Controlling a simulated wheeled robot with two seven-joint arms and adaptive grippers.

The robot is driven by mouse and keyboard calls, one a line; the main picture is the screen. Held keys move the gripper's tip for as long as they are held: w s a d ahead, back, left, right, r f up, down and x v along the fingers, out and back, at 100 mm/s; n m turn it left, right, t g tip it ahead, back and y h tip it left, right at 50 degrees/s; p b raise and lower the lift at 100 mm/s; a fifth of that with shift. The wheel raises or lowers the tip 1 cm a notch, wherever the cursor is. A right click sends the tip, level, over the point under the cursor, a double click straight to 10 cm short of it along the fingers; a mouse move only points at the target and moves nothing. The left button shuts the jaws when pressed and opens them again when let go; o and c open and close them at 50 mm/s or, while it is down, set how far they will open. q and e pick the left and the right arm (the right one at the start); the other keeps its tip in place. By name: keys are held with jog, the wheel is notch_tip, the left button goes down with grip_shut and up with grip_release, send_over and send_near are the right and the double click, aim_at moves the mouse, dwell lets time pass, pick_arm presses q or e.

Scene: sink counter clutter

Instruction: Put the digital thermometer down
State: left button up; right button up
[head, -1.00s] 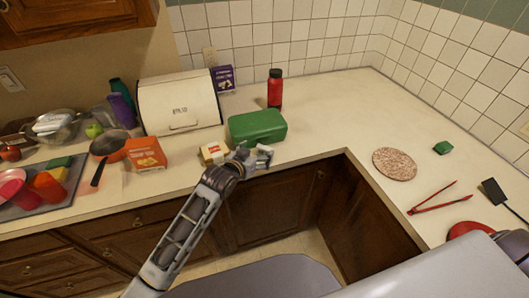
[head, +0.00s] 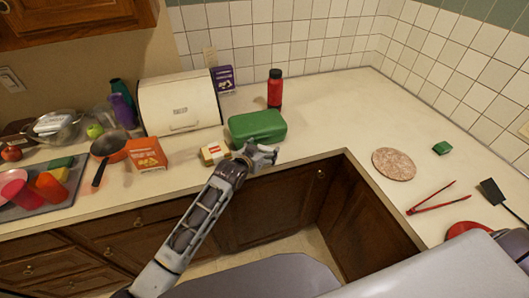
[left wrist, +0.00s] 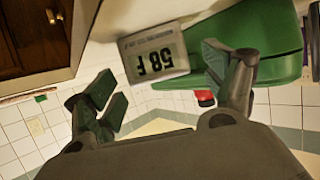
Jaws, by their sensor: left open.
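The digital thermometer (left wrist: 156,58) is a pale slab with large dark characters on its face, in the left wrist view, beyond and between my left fingers. It lies by the counter's front edge, beside the green box; I cannot tell whether its whole underside rests on the counter. My left gripper (left wrist: 170,88) is open, with a clear gap between the thermometer and the finger at picture left; contact with the other finger is unclear. In the head view my left gripper (head: 264,155) is at the counter's front edge and mostly hides the thermometer. My right gripper is not in view.
A green box (head: 257,127) stands just behind the gripper, and a small cream box (head: 214,153) is just left of it. An orange box (head: 146,154) and a pan (head: 108,145) are further left. A red bottle (head: 275,88) stands behind.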

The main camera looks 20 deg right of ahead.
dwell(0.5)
pick_arm(q)
jog(key=c, duration=1.2)
jog(key=shift+r, duration=0.1)
jog(key=shift+r+b, duration=0.4)
jog(key=shift+r, duration=4.5)
jog(key=shift+w, duration=0.1)
